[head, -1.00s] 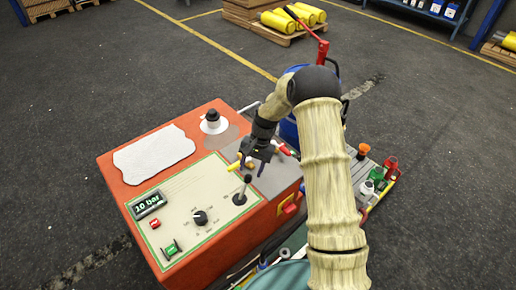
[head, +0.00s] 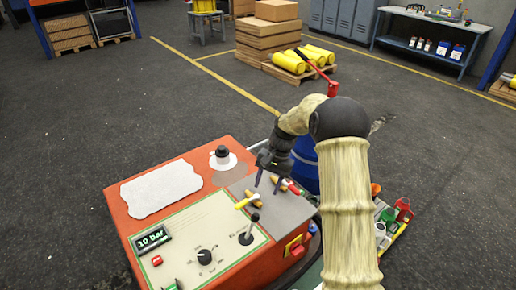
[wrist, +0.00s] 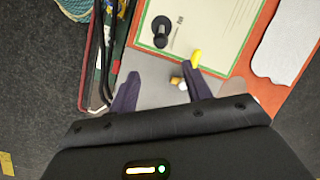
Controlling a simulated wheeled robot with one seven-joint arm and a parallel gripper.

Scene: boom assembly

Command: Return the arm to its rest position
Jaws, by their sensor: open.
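My arm, in a pale ribbed sleeve, reaches from the lower right of the head view toward an orange control box (head: 122,205). My gripper (head: 267,181) hangs over the grey plate at the box's right end, fingers pointing down. In the wrist view my gripper (wrist: 158,88) has its two purple fingers spread apart, with nothing held between them. A yellow-handled part (head: 246,201) lies on the grey plate beside the fingers; its yellow end (wrist: 196,57) shows close to one fingertip in the wrist view. I cannot tell whether they touch.
A black lever (head: 249,229) stands on the panel near my gripper. A blue drum (head: 305,165) is behind the arm. A tray of small coloured parts (head: 392,225) lies right of the arm. Open floor (head: 130,110) surrounds the box; pallets and a bench stand farther back.

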